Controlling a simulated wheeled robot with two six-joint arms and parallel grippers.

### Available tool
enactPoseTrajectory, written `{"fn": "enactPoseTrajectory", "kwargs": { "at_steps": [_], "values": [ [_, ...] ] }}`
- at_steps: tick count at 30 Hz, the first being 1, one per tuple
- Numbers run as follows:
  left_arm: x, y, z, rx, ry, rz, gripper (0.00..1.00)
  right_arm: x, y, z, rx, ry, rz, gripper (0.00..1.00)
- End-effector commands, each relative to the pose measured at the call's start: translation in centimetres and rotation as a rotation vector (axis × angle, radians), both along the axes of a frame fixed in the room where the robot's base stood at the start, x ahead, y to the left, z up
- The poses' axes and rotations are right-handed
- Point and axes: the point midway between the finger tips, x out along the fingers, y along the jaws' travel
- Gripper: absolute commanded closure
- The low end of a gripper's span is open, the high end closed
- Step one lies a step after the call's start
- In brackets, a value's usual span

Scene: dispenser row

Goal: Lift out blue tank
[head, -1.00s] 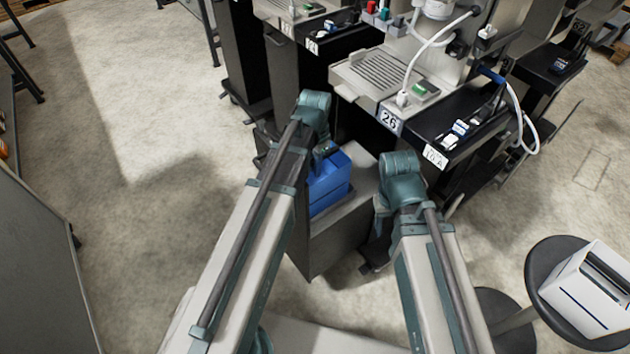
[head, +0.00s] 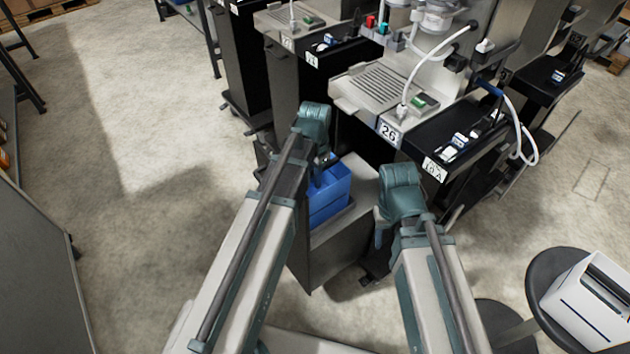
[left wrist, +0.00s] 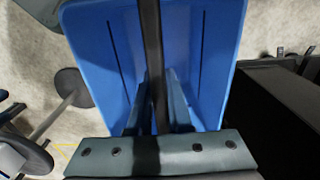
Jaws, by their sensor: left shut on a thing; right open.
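The blue tank (head: 331,197) is an open-topped box at the dark open-topped cabinet (head: 335,245) in the middle of the head view. Its side shows above the cabinet's rim; its lower end is hidden. My left gripper (head: 324,162) is over the tank, partly hidden by its own arm. In the left wrist view the tank (left wrist: 205,60) fills the middle, and my left gripper (left wrist: 158,110) is shut on the dark bar across its top. My right gripper (head: 379,237) is open and empty, right of the cabinet, its fingers mostly hidden.
The machine labelled 26 (head: 375,85) stands just behind the cabinet, with a dark shelf (head: 460,130) on its right. A round dark stool (head: 545,275) bears a white box (head: 590,300) at the lower right. The floor on the left is clear.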

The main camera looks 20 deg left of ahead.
Motion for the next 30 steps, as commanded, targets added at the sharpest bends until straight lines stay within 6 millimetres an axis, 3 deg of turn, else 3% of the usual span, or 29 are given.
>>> {"fn": "enactPoseTrajectory", "kwargs": {
  "at_steps": [19,30],
  "values": [
    [0.0,0.0,8.8,0.001,-0.001,0.0,1.0,0.0,0.0,8.8,0.0,0.0,-0.001,0.5],
    [0.0,0.0,9.6,0.001,-0.001,0.0,1.0,0.0,0.0,9.6,0.0,0.0,-0.001,0.5]
  ]
}}
